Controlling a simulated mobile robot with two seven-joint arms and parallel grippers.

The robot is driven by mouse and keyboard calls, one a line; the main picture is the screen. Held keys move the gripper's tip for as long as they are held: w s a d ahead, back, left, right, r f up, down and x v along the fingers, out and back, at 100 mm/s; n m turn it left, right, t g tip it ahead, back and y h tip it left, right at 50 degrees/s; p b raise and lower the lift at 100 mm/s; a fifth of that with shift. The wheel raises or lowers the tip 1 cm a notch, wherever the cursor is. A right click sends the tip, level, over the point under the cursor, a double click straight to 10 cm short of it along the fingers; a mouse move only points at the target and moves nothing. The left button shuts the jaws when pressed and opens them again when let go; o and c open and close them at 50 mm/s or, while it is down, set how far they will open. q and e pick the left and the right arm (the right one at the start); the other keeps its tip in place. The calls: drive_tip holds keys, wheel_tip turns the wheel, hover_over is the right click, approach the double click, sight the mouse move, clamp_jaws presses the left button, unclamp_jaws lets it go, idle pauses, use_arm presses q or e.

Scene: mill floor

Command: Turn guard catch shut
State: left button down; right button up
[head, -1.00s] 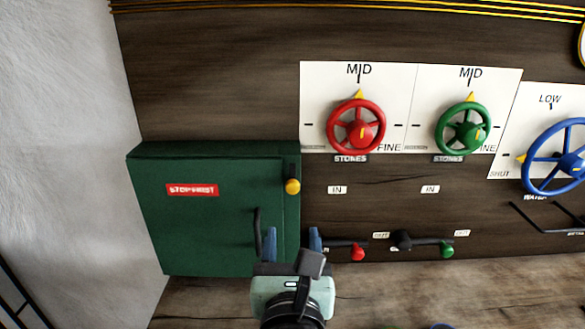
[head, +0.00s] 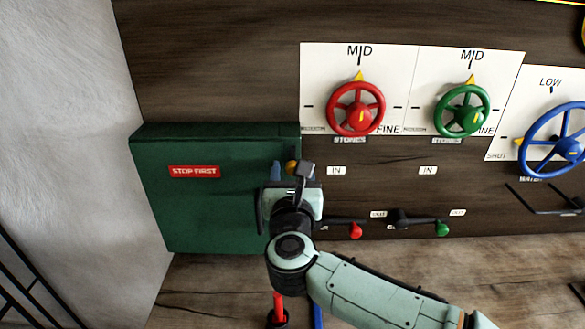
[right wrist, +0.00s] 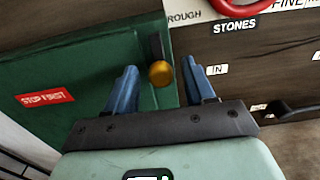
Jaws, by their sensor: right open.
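The guard is a dark green box (head: 215,215) with a red "STOP FIRST" label (head: 194,171), at the left of the panel in the head view. Its catch has a yellow knob (right wrist: 161,73) on a dark lever (right wrist: 156,46) at the box's right edge. In the head view the knob (head: 291,167) is partly hidden behind my right gripper (head: 292,172). In the right wrist view my right gripper (right wrist: 160,88) is open, its blue fingers on either side of the knob, with gaps visible. Whether the fingers reach around it is hard to tell. My left gripper is not in view.
Right of the box are a red handwheel (head: 356,108), a green handwheel (head: 462,110) and a blue handwheel (head: 556,145). Below them are a red-knobbed lever (head: 355,230) and a green-knobbed lever (head: 442,229). A light wall (head: 70,120) stands left of the box.

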drive_tip(key=shift+w, duration=0.2)
drive_tip(key=shift+c, duration=0.4)
clamp_jaws()
